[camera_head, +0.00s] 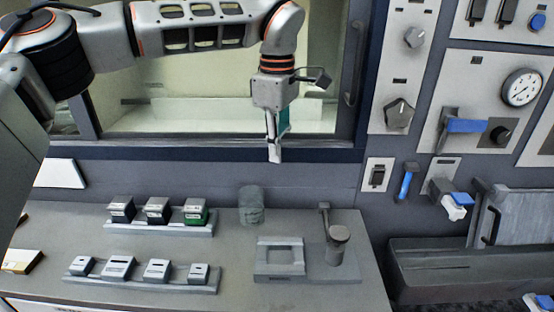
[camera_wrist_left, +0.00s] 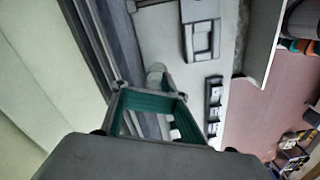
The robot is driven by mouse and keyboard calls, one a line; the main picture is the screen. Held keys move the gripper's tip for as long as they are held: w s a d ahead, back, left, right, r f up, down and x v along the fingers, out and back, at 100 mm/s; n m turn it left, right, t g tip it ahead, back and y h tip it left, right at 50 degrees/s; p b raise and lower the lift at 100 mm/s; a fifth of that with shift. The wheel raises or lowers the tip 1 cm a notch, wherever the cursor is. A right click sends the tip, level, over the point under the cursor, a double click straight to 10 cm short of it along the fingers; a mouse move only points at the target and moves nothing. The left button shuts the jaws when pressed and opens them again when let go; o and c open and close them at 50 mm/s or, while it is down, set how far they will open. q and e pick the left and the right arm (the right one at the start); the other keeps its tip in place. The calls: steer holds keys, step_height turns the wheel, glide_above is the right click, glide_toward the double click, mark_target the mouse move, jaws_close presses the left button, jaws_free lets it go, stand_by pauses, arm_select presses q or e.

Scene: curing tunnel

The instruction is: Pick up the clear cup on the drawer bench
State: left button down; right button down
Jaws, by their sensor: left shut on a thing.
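A grey, see-through-looking cup (camera_head: 251,205) stands upright at the back of the drawer bench (camera_head: 240,275). It is the nearest match to the clear cup. In the left wrist view a pale cup (camera_wrist_left: 155,73) shows just beyond the fingertips. My left gripper (camera_head: 275,158) points down above and slightly right of the cup, apart from it. A teal patch (camera_head: 284,120) shows beside the fingers in the head view. My right gripper is not in view.
Two racks with small blocks (camera_head: 158,227) (camera_head: 145,278) lie left of the cup. A square frame fixture (camera_head: 281,257) and a post with a round top (camera_head: 338,245) stand to its right. The tunnel window (camera_head: 220,115) and wall panels are behind.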

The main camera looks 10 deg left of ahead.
arm_select(q)
steer(key=shift+r, duration=0.3)
steer(key=c, duration=0.6)
jaws_free()
step_height(320, 180, up, 11)
steer(key=shift+r, duration=0.45)
steer(key=c, duration=0.4)
steer(key=shift+c, duration=0.2)
